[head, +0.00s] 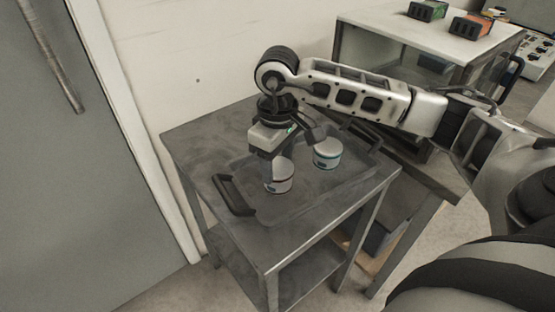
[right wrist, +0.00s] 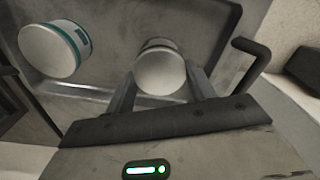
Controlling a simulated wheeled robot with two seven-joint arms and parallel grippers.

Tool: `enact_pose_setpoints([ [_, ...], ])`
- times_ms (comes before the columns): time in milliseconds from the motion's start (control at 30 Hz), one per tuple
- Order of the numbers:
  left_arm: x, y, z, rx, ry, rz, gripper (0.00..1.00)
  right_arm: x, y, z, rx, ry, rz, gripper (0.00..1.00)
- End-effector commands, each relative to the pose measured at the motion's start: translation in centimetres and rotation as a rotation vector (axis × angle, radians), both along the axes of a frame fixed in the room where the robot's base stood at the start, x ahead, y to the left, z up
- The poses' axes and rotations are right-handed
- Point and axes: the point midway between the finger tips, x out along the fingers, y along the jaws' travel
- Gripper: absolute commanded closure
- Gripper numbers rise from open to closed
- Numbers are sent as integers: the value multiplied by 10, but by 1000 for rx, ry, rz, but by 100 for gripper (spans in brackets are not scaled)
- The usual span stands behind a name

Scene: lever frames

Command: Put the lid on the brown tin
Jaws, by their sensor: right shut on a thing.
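A small white tin with a reddish-brown band (head: 279,186) stands upright in the grey tray (head: 308,208). My right gripper (head: 277,166) points down over this tin. In the right wrist view its two fingers are on either side of a round white lid (right wrist: 160,73), and it is shut on it. The lid is at the top of the banded tin; I cannot tell whether it is fully seated. A second white tin with a teal band (head: 327,154) stands upright behind and to the right, and it also shows in the right wrist view (right wrist: 50,50). My left gripper is not in view.
The tray has dark handles, one at its left end (head: 233,195), and rests on a grey metal table (head: 205,150). The table's left part is bare. A white-topped bench (head: 400,27) with a green and an orange box stands behind right. A wall is behind.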

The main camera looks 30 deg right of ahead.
Motion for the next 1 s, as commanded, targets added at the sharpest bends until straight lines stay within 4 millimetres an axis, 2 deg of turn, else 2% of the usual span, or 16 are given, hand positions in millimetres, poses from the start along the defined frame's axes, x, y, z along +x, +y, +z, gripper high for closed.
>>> enact_pose_setpoints([
  [833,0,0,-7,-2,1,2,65,0,0,-2,0,0,0,67],
  [867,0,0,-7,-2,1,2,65,0,0,-2,0,0,0,40],
  [900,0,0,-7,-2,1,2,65,0,0,-2,0,0,0,29],
  [933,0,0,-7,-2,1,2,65,0,0,-2,0,0,0,21],
  [1000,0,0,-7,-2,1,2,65,0,0,-2,0,0,0,20],
])
